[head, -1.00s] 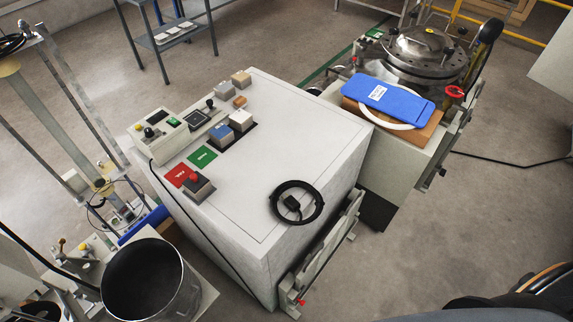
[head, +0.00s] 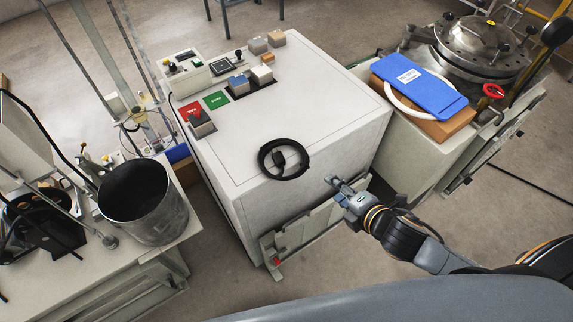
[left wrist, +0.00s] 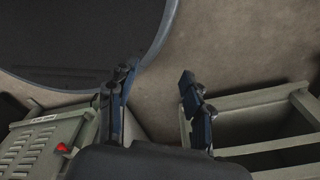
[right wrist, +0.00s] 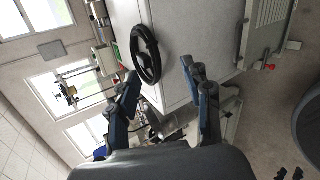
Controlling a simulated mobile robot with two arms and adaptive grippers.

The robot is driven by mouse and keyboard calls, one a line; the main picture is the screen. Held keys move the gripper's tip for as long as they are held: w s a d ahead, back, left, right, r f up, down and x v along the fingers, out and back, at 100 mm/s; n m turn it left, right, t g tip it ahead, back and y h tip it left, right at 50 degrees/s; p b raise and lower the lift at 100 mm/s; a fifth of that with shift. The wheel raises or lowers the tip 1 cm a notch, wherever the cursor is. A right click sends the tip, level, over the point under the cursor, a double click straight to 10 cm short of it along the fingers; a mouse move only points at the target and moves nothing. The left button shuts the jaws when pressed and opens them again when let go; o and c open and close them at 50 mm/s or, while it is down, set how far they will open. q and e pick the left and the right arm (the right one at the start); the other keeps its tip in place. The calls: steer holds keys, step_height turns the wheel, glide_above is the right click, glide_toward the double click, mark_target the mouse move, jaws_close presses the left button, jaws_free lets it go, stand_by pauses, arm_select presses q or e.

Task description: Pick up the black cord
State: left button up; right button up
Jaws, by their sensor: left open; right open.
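The black cord (head: 284,160) is a coiled ring with a plug end, lying near the front edge of the white cabinet top (head: 325,95). It also shows in the right wrist view (right wrist: 146,54), just beyond the fingertips. My right gripper (head: 338,186) is open and empty, in front of the cabinet's front edge, to the right of the cord and apart from it. Its two fingers show in the right wrist view (right wrist: 160,78). My left gripper (left wrist: 155,80) is open and empty in the left wrist view, and it is not visible in the head view.
Red and green plates (head: 216,100) and small blocks stand at the back of the cabinet top. A blue case (head: 420,86) lies on a box at the right beside a metal vessel (head: 482,48). A dark bucket (head: 143,200) stands at the left. The cabinet top around the cord is clear.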

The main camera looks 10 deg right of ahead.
steer(key=r, duration=0.2)
steer(key=n, duration=0.1)
glide_toward(303, 170)
steer(key=d+x, duration=0.1)
steer(key=x, duration=0.2)
steer(key=shift+a+p+x, duration=0.2)
steer(key=shift+x, duration=1.3)
steer(key=shift+a+p+x, duration=0.15)
steer(key=shift+x, duration=1.4)
steer(key=shift+s, duration=0.2)
steer(key=shift+c, duration=0.3)
jaws_close()
